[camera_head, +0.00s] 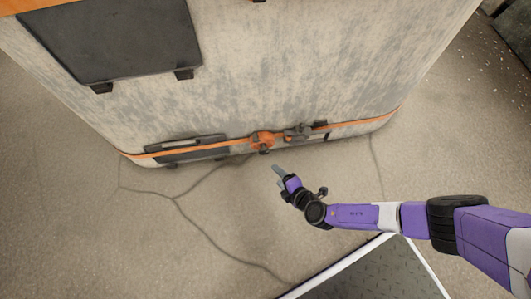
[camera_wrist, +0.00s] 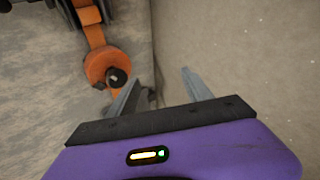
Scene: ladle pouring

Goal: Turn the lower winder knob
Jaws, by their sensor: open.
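An orange round winder (camera_head: 262,139) sits on an orange strap low on the pale, worn face of a large body. In the wrist view the winder (camera_wrist: 100,62) is at the upper left, with a dark round knob (camera_wrist: 117,77) standing out from its lower right part. My gripper (camera_head: 278,170) is open and empty, just in front of and below the winder in the head view. In the wrist view my gripper (camera_wrist: 162,76) has its two grey fingers apart, to the right of the knob and not around it. No contact shows.
Dark fittings (camera_head: 298,133) sit on the strap right of the winder, and a dark bar (camera_head: 180,147) lies to its left. A dark panel (camera_head: 118,40) is higher on the face.

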